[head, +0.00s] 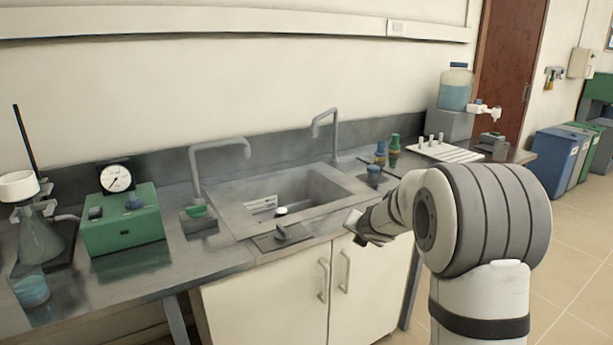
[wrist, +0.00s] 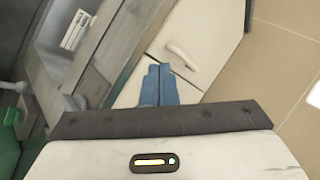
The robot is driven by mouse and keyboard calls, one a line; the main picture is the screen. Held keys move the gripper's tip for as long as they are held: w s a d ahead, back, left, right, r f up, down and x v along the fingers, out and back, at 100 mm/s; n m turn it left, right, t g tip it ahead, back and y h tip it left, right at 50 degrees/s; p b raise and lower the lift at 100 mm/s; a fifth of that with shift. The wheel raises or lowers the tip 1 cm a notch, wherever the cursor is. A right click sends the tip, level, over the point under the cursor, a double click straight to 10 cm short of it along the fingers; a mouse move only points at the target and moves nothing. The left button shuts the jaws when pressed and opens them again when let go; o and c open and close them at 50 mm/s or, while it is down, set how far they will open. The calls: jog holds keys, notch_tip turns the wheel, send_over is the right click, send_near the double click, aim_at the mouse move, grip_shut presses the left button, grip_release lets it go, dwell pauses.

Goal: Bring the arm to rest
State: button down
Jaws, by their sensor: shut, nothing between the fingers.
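My arm rises at the right of the head view and bends toward the bench. My gripper (head: 354,226) is in front of the bench edge, to the right of the sink's front rim, with nothing visibly held. In the wrist view my gripper (wrist: 159,85) shows two blue fingers pressed together, shut and empty. Below them are the white cabinet doors and part of the floor. Much of the wrist and fingers is small in the head view.
The grey bench holds a sink (head: 305,192) with two taps, a green gauge box (head: 122,222) and a flask (head: 40,240) at left. Small bottles (head: 394,148) and a blue-liquid container (head: 456,90) stand at right. White cabinets (head: 265,305) are below. Open floor and bins (head: 556,158) lie right.

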jog(key=s+d+r+m+g+h+p, duration=0.1)
jog(key=s+d+r+m+h+p, duration=0.1)
jog(key=s+r+m, duration=0.5)
jog(key=s+d+r+m+g+h+p, duration=0.2)
jog(key=s+d+r+m, duration=0.1)
jog(key=s+m, duration=0.7)
jog(key=s+a+m+g+y+p, duration=0.2)
jog(key=s+m, duration=0.4)
jog(key=s, duration=0.6)
jog(key=s+a+m+g+y+p, duration=0.1)
jog(key=s+a+m+g+p, duration=0.1)
jog(key=s+a+m, duration=0.2)
jog(key=s+m, duration=0.3)
jog(key=s, duration=0.5)
jog(key=shift+g+y, duration=0.4)
jog(key=shift+a, duration=0.15)
